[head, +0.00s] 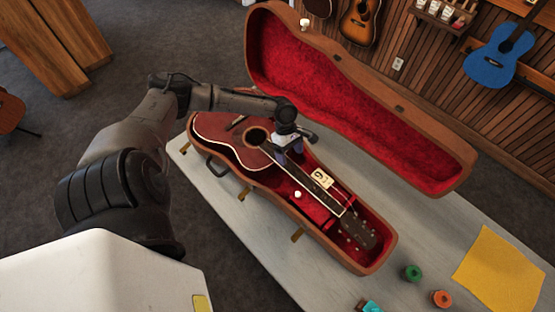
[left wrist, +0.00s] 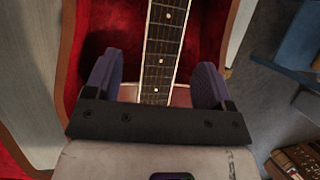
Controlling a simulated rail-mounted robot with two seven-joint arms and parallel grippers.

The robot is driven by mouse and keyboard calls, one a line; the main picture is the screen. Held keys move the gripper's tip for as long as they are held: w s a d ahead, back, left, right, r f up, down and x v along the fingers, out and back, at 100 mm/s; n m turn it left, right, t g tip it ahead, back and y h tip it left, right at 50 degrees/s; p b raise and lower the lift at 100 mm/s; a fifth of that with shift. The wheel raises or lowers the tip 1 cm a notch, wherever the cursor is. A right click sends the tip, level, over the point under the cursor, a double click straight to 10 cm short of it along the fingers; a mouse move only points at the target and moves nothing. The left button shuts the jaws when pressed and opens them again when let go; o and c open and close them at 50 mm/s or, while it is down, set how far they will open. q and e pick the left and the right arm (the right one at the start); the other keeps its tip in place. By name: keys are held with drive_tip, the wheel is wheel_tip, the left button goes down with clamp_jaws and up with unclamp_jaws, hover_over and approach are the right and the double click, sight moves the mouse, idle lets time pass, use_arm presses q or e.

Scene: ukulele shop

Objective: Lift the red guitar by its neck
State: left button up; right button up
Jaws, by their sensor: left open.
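The red guitar (head: 217,135) lies in an open brown case (head: 372,262) with red lining, on a grey table. Its neck (head: 310,184) runs down to the right, to a dark headstock (head: 358,230). My left gripper (head: 284,152) is over the neck near the body and hides part of it. In the left wrist view, the two purple fingers of the gripper (left wrist: 156,88) are open, one on each side of the neck (left wrist: 163,45), with a gap on both sides. I cannot tell how deep the fingers reach. My right gripper is not in view.
The case lid (head: 350,105) stands open behind the guitar. A yellow cloth (head: 500,270), a green spool (head: 412,272) and an orange spool (head: 441,298) lie on the table (head: 238,216) at the right. A small card (head: 321,179) lies by the neck. A blue guitar (head: 492,60) hangs on the wall.

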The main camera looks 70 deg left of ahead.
sight(291, 167)
use_arm(q)
drive_tip(key=shift+s+x, duration=0.2)
drive_tip(key=shift+x, duration=3.1)
clamp_jaws()
drive_tip(key=shift+r, duration=0.15)
